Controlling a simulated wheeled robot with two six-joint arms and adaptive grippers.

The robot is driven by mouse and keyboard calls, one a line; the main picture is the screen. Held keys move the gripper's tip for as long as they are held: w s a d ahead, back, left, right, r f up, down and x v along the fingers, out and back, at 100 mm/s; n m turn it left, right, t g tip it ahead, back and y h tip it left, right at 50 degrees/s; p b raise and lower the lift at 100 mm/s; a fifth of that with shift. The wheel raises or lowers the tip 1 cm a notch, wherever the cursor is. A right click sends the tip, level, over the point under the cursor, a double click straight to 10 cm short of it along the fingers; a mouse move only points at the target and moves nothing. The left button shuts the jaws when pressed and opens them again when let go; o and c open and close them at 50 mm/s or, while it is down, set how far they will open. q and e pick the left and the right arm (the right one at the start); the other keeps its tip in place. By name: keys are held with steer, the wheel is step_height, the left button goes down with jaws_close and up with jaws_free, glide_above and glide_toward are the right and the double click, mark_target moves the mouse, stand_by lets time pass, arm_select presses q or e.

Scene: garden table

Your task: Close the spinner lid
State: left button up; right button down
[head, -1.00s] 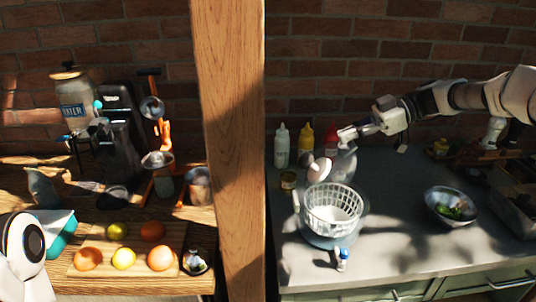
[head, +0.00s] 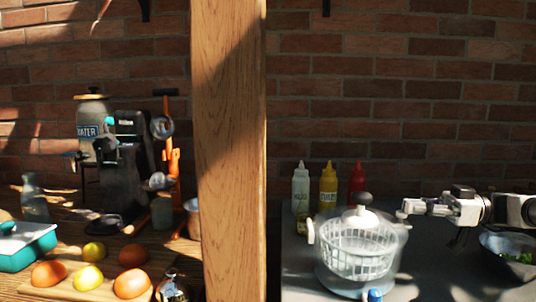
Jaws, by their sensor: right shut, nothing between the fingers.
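The salad spinner stands on the grey counter at the right, its white slotted basket (head: 350,262) showing through the clear lid. The spinner lid (head: 357,219) lies over the basket, with its white centre and dark knob on top. It looks level, but I cannot tell whether its rim is fully seated. My right gripper (head: 404,210) is shut and empty, just right of the lid near knob height. I cannot tell whether it touches the lid. My left gripper is out of view.
White, yellow and red squeeze bottles (head: 328,187) stand behind the spinner. A metal bowl with greens (head: 512,256) sits at the right under my right arm. A wooden post (head: 229,150) divides the counter from the fruit table at the left.

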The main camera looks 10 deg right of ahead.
steer(key=shift+s+f+b, duration=0.25)
steer(key=shift+f+b, duration=0.15)
steer(key=shift+f, duration=0.2)
steer(key=shift+a+f, duration=0.1)
steer(key=shift+f, duration=0.05)
step_height(320, 180, up, 11)
stand_by(0.3)
